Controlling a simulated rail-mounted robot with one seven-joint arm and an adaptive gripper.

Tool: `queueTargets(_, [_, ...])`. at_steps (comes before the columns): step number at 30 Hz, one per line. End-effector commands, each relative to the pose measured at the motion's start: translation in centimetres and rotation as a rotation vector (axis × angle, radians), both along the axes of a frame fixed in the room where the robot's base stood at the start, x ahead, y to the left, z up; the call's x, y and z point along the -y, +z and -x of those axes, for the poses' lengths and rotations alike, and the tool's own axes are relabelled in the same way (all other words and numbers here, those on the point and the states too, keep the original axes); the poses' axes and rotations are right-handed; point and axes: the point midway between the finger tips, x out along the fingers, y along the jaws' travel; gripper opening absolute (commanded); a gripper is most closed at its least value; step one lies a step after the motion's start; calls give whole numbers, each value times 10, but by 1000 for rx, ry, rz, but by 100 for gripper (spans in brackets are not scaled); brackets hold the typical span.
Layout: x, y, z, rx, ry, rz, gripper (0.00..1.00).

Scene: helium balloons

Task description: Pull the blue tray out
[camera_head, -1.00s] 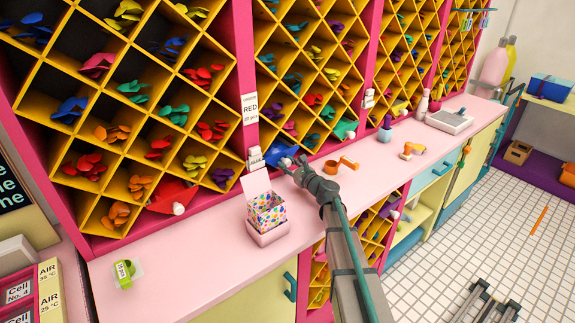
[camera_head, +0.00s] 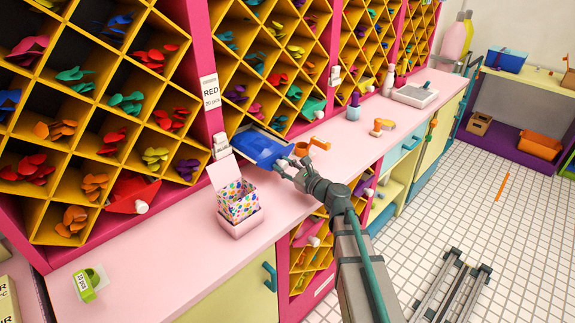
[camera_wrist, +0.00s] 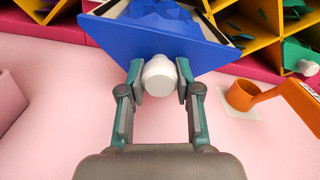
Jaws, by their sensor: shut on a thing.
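The blue tray (camera_head: 262,148) sticks out from the bottom row of the yellow diamond-shaped rack, over the pink counter. My gripper (camera_head: 284,168) is at the tray's front; in the wrist view my gripper (camera_wrist: 160,80) is shut on the knob, one finger on each side.
A polka-dot box (camera_head: 238,203) stands on the counter left of my gripper. An orange tool (camera_head: 318,144) lies just right of the tray. A red tray (camera_head: 133,195) sits in the rack to the left.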

Motion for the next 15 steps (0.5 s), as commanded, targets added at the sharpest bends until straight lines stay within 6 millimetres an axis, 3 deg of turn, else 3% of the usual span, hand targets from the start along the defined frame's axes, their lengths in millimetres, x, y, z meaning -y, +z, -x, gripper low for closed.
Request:
queueTargets(2, [0, 0, -1, 0, -2, 0, 0])
queueTargets(3, [0, 0, -1, 0, -2, 0, 39])
queueTargets(6, [0, 0, -1, 0, -1, 0, 56])
queueTargets(15, [0, 0, 0, 0, -1, 0, 59])
